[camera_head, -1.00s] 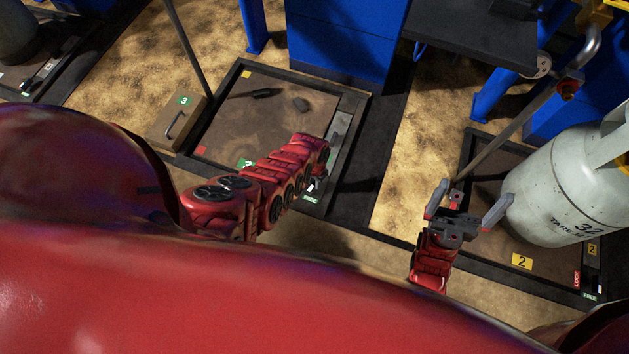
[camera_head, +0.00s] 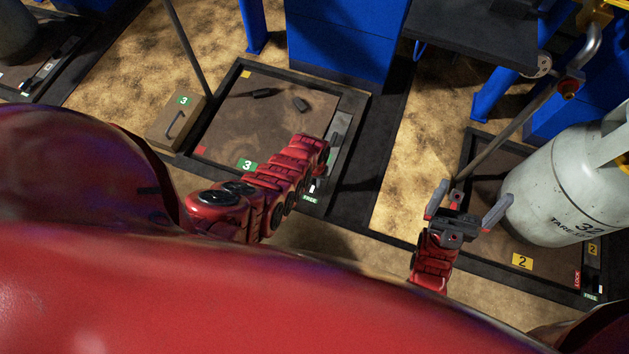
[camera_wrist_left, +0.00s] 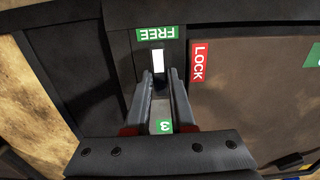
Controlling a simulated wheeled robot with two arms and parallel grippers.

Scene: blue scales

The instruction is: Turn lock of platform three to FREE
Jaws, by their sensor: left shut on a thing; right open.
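Platform three (camera_head: 235,120) is a brown square plate in a dark frame, with a green 3 label (camera_head: 247,165). Its green FREE label (camera_head: 310,198) is at the near right corner and also shows in the left wrist view (camera_wrist_left: 157,33). A red LOCK label (camera_wrist_left: 200,63) is beside it. My left gripper (camera_wrist_left: 163,75) is shut on the dark lock lever (camera_wrist_left: 160,86) in the slot; a white strip (camera_wrist_left: 158,60) shows towards FREE. In the head view my left arm hides most of the lock. My right gripper (camera_head: 466,212) is open and empty, near platform two.
A grey gas cylinder (camera_head: 570,190) stands on platform two (camera_head: 490,245), right of my right gripper. A box marked 3 (camera_head: 175,122) with a handle stands left of platform three. Blue scale columns (camera_head: 345,40) stand behind. Sandy floor (camera_head: 410,150) lies between the platforms.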

